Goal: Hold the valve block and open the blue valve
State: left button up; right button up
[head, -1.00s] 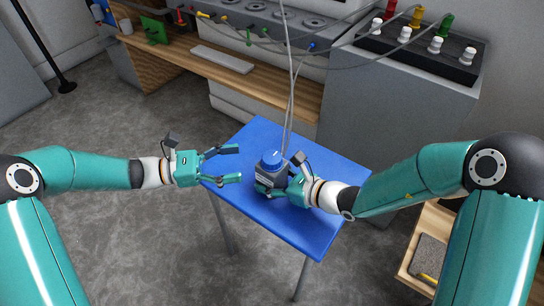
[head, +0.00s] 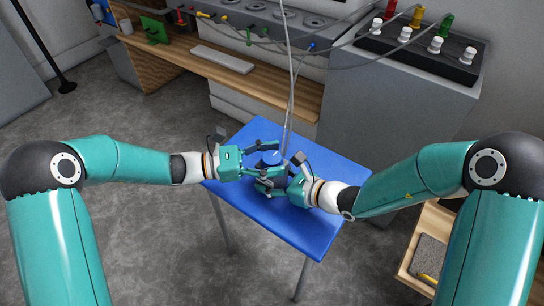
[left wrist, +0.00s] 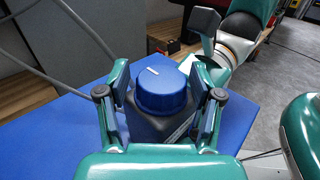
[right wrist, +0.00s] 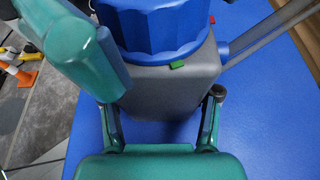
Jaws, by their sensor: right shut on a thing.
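The blue valve knob (head: 271,157) sits on top of the dark grey valve block, upright on the small blue table (head: 315,230). My left gripper (head: 274,163) is open, with one finger on each side of the knob. In the left wrist view the knob (left wrist: 162,90) shows a white mark on top and lies between the fingers, with small gaps. My right gripper (head: 281,182) is shut on the valve block. In the right wrist view the block (right wrist: 175,90) is between its fingers, with green and red marks under the knob. My left gripper partly hides the block in the head view.
Grey cables (head: 291,90) run up from the valve. Behind the table stand a wooden bench (head: 250,88) and a grey cabinet (head: 385,110) with a black panel of knobs (head: 425,52). The blue table top is clear towards its front.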

pick_arm(q)
jog(key=c, duration=0.9)
jog(key=shift+o, duration=0.2)
jog(key=shift+w+m+g, duration=0.15)
jog(key=shift+m+g, duration=0.15)
jog(key=shift+g, duration=0.2)
jog(key=shift+m+g, duration=0.3)
jog(key=shift+g, duration=0.2)
jog(key=m+g, duration=0.3)
jog(key=g, duration=0.1)
jog(key=shift+g, duration=0.3)
jog(key=m+g+y, duration=0.1)
jog(key=m+g, duration=0.1)
jog(key=g, duration=0.1)
jog(key=m+g+y, duration=0.2)
jog(key=g, duration=0.1)
jog(key=shift+m+g, duration=0.4)
jog(key=shift+g+y, duration=0.3)
jog(key=shift+y, duration=0.1)
jog(key=o, duration=1.2)
jog(key=shift+c, duration=0.2)
